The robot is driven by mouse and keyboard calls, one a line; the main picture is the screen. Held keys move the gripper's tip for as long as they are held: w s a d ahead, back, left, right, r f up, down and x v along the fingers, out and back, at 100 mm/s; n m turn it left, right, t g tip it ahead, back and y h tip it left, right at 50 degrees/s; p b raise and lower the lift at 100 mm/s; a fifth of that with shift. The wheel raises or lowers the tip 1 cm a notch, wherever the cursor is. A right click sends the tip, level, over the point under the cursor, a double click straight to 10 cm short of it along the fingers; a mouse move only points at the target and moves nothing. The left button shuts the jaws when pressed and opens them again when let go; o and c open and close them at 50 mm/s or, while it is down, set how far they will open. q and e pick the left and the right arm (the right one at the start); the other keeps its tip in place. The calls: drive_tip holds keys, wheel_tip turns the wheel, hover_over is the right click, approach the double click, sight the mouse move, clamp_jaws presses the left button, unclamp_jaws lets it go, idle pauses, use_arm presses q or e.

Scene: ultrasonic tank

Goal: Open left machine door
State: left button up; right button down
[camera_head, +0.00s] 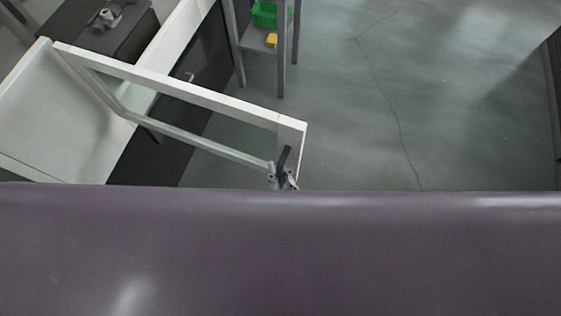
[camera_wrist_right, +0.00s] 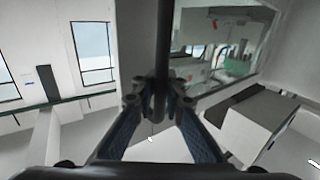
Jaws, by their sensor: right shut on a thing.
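The left machine door (camera_head: 190,93) is a white frame with a glass pane. In the head view it stands swung out at an angle from the white machine (camera_head: 50,105) at the left. A dark bar handle (camera_head: 284,157) sits near its free end. My right gripper (camera_head: 283,180) is at that end. In the right wrist view the gripper (camera_wrist_right: 158,98) is shut around the upright dark handle (camera_wrist_right: 163,40), with the glass pane (camera_wrist_right: 215,50) behind it to the right. My left gripper is not in view.
A grey rack (camera_head: 283,60) with a green bin (camera_head: 264,14) and a yellow item (camera_head: 271,40) stands beyond the door. Open grey floor (camera_head: 450,110) lies to the right. A large purple-grey surface hides the lower part of the head view.

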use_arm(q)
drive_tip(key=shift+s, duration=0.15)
use_arm(e)
drive_tip(key=shift+d+f, duration=0.1)
drive_tip(key=shift+d, duration=0.05)
drive_tip(key=c, duration=2.1)
unclamp_jaws()
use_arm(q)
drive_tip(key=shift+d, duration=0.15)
use_arm(e)
drive_tip(key=shift+o, duration=0.4)
drive_tip(key=shift+s+d, duration=0.1)
drive_tip(key=shift+d, duration=0.05)
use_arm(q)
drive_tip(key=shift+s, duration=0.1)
use_arm(e)
drive_tip(key=shift+s, duration=0.1)
drive_tip(key=v, duration=0.7)
drive_tip(key=shift+s, duration=0.1)
